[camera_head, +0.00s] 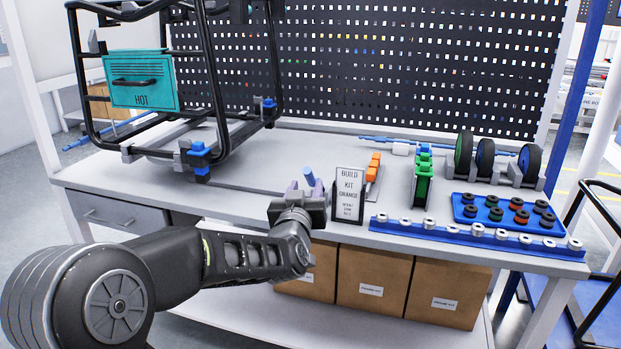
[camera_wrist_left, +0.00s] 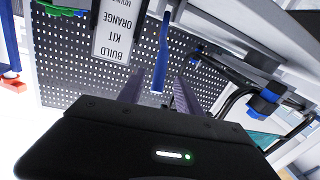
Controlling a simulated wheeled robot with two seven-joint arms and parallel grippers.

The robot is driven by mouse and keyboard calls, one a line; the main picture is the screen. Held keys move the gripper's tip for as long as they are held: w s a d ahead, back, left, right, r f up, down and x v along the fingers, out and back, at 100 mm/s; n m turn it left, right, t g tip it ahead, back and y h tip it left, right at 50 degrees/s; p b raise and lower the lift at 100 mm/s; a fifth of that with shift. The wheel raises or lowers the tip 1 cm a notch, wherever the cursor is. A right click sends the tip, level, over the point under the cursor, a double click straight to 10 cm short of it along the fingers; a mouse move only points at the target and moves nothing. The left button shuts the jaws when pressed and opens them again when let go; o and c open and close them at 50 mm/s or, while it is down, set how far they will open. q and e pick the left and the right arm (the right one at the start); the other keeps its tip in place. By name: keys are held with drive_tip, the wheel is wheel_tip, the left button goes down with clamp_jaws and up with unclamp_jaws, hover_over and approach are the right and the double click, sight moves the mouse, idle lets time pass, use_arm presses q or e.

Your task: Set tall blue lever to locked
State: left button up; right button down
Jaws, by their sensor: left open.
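The tall blue lever (camera_head: 309,176) shows as a short blue rod at the bench's front edge, leaning slightly to the upper left; its lower part is hidden behind my gripper. In the left wrist view the blue lever (camera_wrist_left: 161,58) is a long bar lying between the lines of my two fingers. My left gripper (camera_head: 306,189) is open around or just short of the lever; its fingers also show apart in the left wrist view (camera_wrist_left: 158,92). I cannot tell whether they touch it. No lock marking is readable. My right gripper is out of view.
A sign reading "BUILD KIT ORANGE" (camera_head: 348,195) stands just right of my gripper. Right are a green part (camera_head: 422,180), wheels and a blue tray (camera_head: 468,210).

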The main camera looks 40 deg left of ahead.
sight(309, 180)
use_arm(q)
drive_tip(key=x, duration=0.6)
drive_tip(key=shift+c, duration=0.2)
clamp_jaws()
idle(1.1)
